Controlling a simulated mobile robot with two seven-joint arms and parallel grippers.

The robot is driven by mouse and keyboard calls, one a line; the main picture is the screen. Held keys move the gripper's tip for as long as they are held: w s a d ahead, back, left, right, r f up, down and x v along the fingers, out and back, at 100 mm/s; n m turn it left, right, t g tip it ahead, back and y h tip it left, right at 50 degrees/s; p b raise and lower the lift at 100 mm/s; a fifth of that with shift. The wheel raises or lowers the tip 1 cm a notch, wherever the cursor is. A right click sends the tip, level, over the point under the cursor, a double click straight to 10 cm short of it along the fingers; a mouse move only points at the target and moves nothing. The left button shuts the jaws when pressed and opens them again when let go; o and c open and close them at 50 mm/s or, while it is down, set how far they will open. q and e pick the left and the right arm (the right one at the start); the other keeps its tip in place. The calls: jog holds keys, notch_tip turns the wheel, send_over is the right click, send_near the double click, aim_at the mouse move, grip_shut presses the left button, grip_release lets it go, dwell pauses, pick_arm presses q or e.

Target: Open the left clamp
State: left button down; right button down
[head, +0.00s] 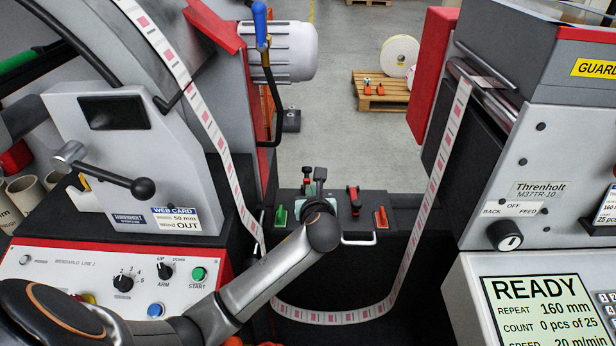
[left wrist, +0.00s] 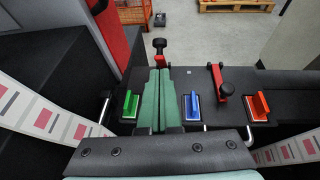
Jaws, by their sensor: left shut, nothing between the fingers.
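The left clamp (left wrist: 160,54), a red lever with a black knob, shows just beyond my fingertips in the left wrist view. Its lever looks raised or pointing away from me; its base is hidden behind my fingers. It also shows in the head view (head: 307,171), beside my gripper. My left gripper (left wrist: 159,72) is shut and empty, its green fingers reaching over the dark table. I cannot tell whether they touch the clamp. In the head view my left gripper (head: 319,180) is partly hidden by my wrist. My right gripper is not in view.
The right clamp (left wrist: 221,84) has its lever lying toward me. A printed label web (head: 330,316) hangs in a loop before the table, between the two machines.

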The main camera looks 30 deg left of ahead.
pick_arm(q)
jog(key=b, duration=0.1)
send_near(308, 168)
jog(key=w+a+f, duration=0.2)
jog(key=w+f, duration=0.1)
jog(key=shift+a+f, duration=0.15)
jog(key=shift+a, duration=0.25)
jog(key=shift+w+a, duration=0.4)
jog(key=shift+w, duration=0.1)
jog(key=shift+w, duration=0.1)
jog(key=w+a+r+p, duration=0.2)
jog(key=w+p, duration=0.1)
jog(key=shift+p, duration=0.3)
jog(key=shift+w+a, duration=0.3)
jog(key=shift+w, duration=0.2)
jog(key=shift+r, duration=0.1)
